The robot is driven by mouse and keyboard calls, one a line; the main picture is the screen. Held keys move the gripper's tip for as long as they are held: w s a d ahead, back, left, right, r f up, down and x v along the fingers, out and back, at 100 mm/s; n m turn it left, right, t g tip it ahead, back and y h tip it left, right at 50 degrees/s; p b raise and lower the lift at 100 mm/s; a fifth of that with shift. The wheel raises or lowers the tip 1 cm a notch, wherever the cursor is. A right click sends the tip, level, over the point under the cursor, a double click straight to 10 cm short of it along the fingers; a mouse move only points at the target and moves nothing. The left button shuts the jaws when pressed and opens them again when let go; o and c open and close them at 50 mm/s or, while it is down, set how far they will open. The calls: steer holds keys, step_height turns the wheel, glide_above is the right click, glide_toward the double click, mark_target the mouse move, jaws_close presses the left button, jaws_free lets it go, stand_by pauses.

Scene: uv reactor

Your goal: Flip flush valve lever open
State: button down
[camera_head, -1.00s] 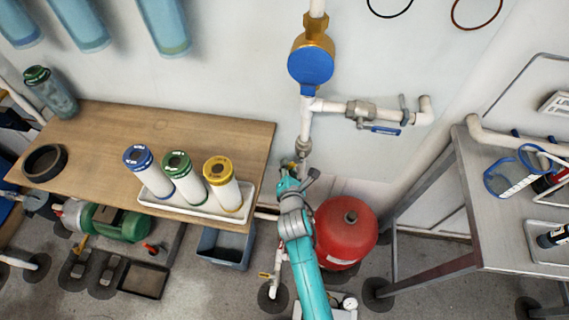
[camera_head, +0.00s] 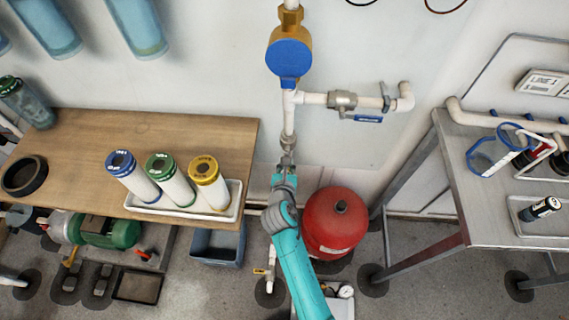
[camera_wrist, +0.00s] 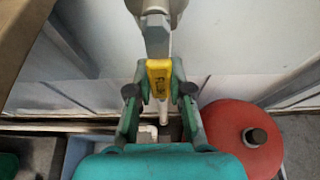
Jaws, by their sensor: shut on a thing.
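The flush valve lever is a yellow handle (camera_wrist: 159,78) with dark lettering, seen in the wrist view between my gripper's fingers. My gripper (camera_wrist: 159,92) is shut on this lever, with one green finger at each side. In the head view my gripper (camera_head: 285,168) is at the lower part of the white vertical pipe, just below a grey valve body (camera_head: 288,143). The yellow lever is hidden there by my gripper. The grey valve body also shows above the lever in the wrist view (camera_wrist: 156,30).
A red tank (camera_head: 335,225) stands close to the right of my arm. A wooden bench (camera_head: 85,135) with a white tray (camera_head: 222,211) of filter cartridges is at the left. A side pipe above carries a blue-lever valve (camera_head: 368,119). A metal table (camera_head: 480,225) stands at the right.

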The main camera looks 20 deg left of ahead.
steer(key=shift+d, duration=0.1)
stand_by(0.3)
steer(key=c, duration=1)
jaws_free()
steer(key=shift+c, duration=0.2)
steer(key=v, duration=1.2)
steer(key=shift+f, duration=0.1)
